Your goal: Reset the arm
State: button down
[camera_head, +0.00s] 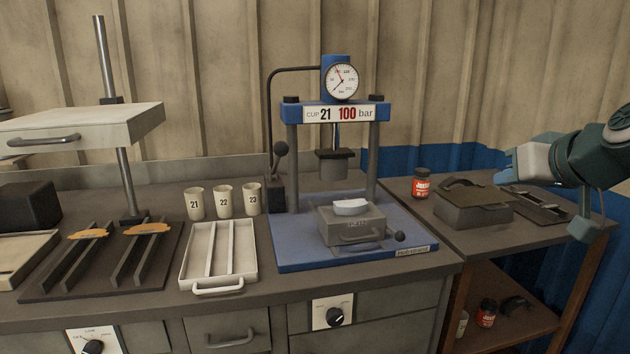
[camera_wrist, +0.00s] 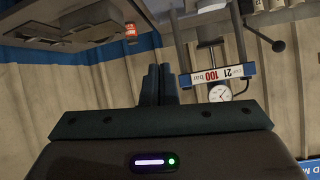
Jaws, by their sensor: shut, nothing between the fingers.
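My arm (camera_head: 595,155) reaches in from the right edge in the head view, raised above the right-hand side table and clear of everything on it. My gripper (camera_wrist: 160,84) shows in the wrist view with its two dark fingers together and nothing between them. The wrist view is upside down. Beyond the fingers it shows the blue press with its gauge (camera_wrist: 220,94) and sign. No object is touching the fingers.
The press (camera_head: 332,113) stands mid-bench, with a grey box (camera_head: 362,226) on its base. Cups (camera_head: 223,201), a white tray (camera_head: 219,286) and a dark rack (camera_head: 100,265) are left of it. A red jar (camera_head: 422,184) and lidded box (camera_head: 470,213) stand on the side table.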

jog(key=s+a+f+g+p, duration=0.3)
jog(key=a+f+p, duration=0.1)
jog(key=a+p, duration=0.2)
jog(key=s+a+f+g+p, duration=0.2)
jog(key=s+a+f+p, duration=0.1)
jog(key=a+p, duration=0.25)
jog(key=s+a+f+g+h+p, duration=0.1)
jog(key=s+a+f+g+p, duration=0.3)
jog(key=s, duration=0.6)
notch_tip(320, 180, down, 2)
jog(key=shift+f+h+p, duration=0.2)
jog(key=shift+h+p, duration=0.1)
jog(key=shift+p, duration=0.4)
jog(key=shift+a, duration=0.1)
